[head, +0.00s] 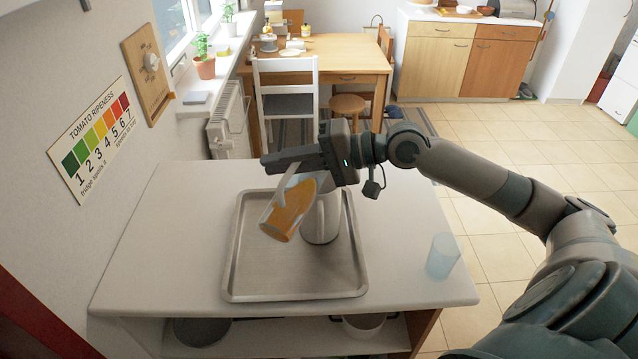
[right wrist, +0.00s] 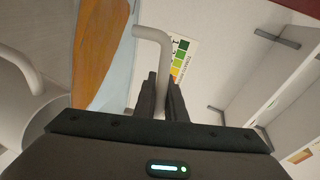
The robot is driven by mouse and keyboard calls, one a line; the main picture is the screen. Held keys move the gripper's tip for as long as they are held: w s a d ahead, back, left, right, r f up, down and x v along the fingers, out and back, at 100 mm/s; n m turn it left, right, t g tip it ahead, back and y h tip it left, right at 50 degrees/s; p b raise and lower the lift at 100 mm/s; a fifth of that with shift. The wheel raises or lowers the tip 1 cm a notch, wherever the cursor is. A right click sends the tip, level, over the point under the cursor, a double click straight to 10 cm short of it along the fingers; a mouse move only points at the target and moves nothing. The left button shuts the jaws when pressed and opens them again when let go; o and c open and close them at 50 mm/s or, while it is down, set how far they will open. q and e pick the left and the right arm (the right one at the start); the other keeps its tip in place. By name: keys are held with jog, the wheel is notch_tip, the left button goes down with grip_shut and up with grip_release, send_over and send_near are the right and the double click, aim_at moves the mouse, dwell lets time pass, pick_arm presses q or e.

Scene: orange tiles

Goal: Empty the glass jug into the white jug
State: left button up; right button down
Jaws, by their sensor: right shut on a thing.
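The glass jug (head: 283,212) holds orange liquid and is tilted above the tray, its upper end leaning right towards the white jug (head: 322,226). The liquid lies slanted along its side, up near the upper end. I see no stream. The white jug stands upright on the tray, its top partly hidden behind the glass jug and my gripper. My right gripper (head: 287,160) is shut on the glass jug's handle. In the right wrist view the handle (right wrist: 150,34) runs down between the fingers (right wrist: 160,98); the white jug (right wrist: 28,108) is at the left. My left gripper is out of view.
The metal tray (head: 295,286) lies on a white table (head: 170,250) against the wall. A bluish tumbler (head: 443,256) stands near the table's right edge, below my right arm. Pots sit on the shelf underneath. The tray's front is clear.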

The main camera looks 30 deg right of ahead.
jog(key=shift+w+d+r+m+b, duration=0.3)
jog(key=shift+d+b, duration=0.3)
jog(key=shift+b, duration=0.2)
jog(key=shift+r, duration=0.1)
jog(key=shift+w+d+r+m+y, duration=0.35)
jog(key=shift+d+r+m+y, duration=0.05)
jog(key=shift+d+m+y, duration=0.2)
dwell(1.5)
